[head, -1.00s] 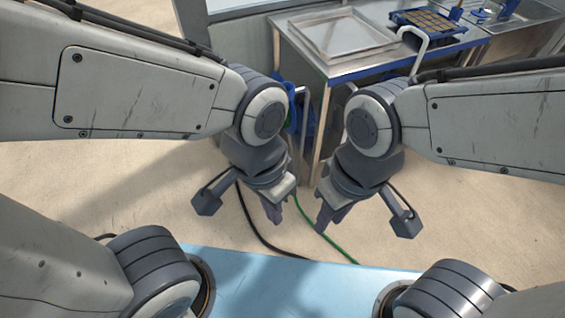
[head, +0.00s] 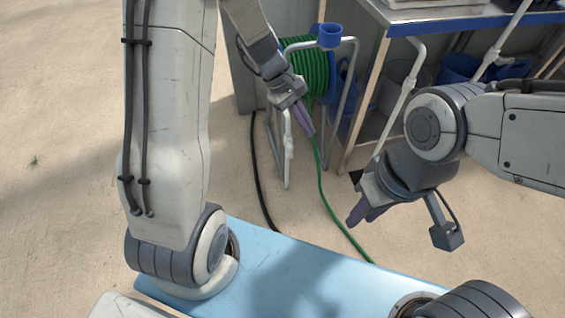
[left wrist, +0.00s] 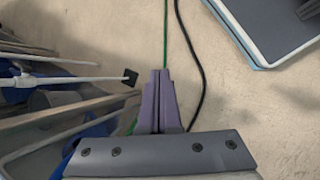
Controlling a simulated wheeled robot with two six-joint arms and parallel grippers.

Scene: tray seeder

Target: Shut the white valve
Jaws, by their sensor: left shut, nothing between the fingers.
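No white valve can be clearly made out. White pipes (head: 407,92) run under the metal bench in the head view, and one slants down to a black end behind my right gripper. A white pipe with a black end (left wrist: 130,77) also shows in the left wrist view, left of the fingertips and apart from them. My left gripper (head: 308,130) is shut and empty, in front of the green hose reel; its closed purple fingers fill the middle of the left wrist view (left wrist: 160,73). My right gripper (head: 360,217) hangs before the bench, its finger gap unclear.
The bench (head: 400,25) has blue containers (head: 458,68) below. A green hose (head: 327,195) and a black hose (head: 258,185) cross the floor. Floor at left is open.

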